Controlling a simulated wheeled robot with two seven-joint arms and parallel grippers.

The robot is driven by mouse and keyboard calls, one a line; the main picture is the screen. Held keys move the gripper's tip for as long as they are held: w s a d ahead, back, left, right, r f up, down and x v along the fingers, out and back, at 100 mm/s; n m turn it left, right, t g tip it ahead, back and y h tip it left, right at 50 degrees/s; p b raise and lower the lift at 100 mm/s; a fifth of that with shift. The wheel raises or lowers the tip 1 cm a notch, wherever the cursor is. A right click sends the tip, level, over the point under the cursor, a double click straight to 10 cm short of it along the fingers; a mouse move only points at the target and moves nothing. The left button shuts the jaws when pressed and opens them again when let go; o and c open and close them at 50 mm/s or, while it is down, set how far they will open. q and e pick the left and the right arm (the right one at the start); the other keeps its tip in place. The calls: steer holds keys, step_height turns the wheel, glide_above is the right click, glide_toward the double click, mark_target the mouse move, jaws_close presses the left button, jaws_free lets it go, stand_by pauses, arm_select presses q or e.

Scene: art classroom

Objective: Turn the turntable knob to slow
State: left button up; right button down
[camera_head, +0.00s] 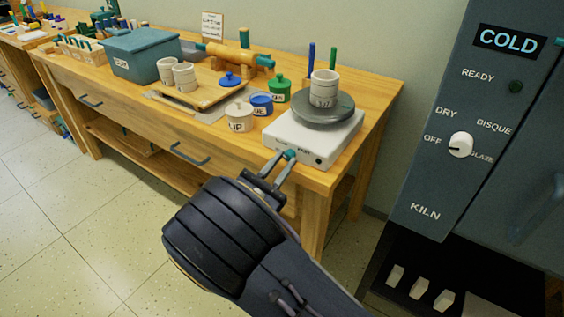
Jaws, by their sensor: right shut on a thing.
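The turntable (300,146) is a white box with a round grey disc (323,113) on top, at the right front corner of the wooden bench. A white cup (324,89) stands upright on the disc. A small teal knob (290,154) sits on the box's front face, with dark lettering too small to read. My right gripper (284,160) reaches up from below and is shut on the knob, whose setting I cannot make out. My left gripper is not in view.
The wooden bench (365,86) also holds lidded jars (262,104), a board with two cups (188,77) and a teal box (146,52). A dark kiln panel (440,110) with a white dial (460,145) stands close on the right. Open tiled floor lies at left.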

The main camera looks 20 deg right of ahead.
steer(key=c, duration=1.5)
jaws_free()
steer(key=shift+c, duration=0.2)
steer(key=v, duration=0.8)
steer(key=shift+p, duration=0.4)
